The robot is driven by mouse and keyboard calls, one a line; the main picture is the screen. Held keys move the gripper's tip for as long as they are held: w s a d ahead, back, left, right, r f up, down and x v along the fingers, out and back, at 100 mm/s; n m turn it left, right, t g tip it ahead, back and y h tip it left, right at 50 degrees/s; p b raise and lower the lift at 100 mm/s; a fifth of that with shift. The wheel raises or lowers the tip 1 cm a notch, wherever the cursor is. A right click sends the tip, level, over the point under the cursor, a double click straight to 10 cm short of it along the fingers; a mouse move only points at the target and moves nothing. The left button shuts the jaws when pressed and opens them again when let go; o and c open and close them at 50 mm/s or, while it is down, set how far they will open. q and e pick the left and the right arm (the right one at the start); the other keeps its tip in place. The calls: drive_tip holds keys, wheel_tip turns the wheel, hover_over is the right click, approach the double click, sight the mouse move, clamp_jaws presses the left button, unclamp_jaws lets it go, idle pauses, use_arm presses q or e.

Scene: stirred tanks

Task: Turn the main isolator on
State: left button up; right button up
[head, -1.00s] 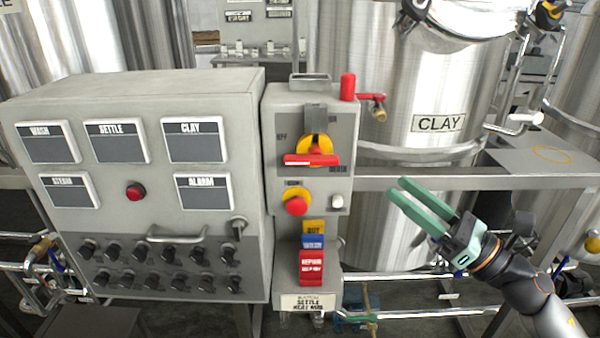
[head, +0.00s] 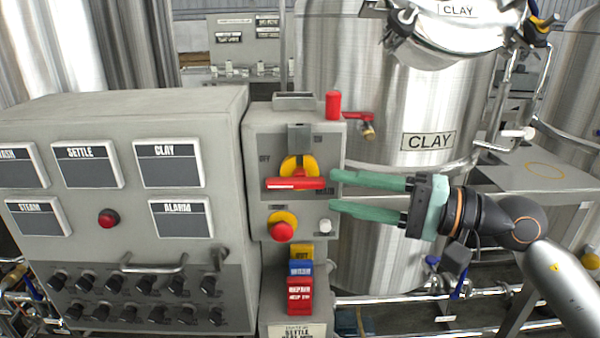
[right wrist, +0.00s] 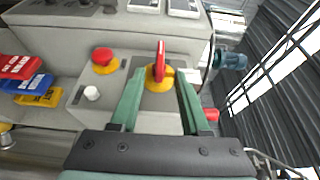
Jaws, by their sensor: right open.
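The main isolator (head: 296,183) is a red handle on a yellow disc, on the upper part of the grey switch box. In the right wrist view the red handle (right wrist: 160,62) shows between and beyond the two fingers (right wrist: 158,100). I cannot tell whether they touch it. My left gripper is not in view.
Below the isolator are a red stop button (head: 282,231) on yellow and a white button (head: 324,226). Coloured tags (head: 300,290) hang lower. A red lamp (head: 333,105) stands on top. A grey control panel (head: 110,120) is left; the CLAY tank (head: 390,230) stands behind.

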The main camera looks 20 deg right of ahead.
sight(314, 187)
drive_tip(key=p+x, duration=0.3)
drive_tip(key=x, duration=0.3)
drive_tip(key=shift+w+a+r, duration=0.15)
drive_tip(key=shift+w+a, duration=0.3)
drive_tip(key=shift+a, duration=0.1)
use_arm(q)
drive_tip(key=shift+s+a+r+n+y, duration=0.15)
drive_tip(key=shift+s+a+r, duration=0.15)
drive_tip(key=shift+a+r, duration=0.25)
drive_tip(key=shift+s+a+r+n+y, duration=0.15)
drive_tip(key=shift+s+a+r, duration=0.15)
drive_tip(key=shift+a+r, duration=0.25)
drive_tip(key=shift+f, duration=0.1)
use_arm(e)
clamp_jaws()
drive_tip(key=shift+f, duration=0.2)
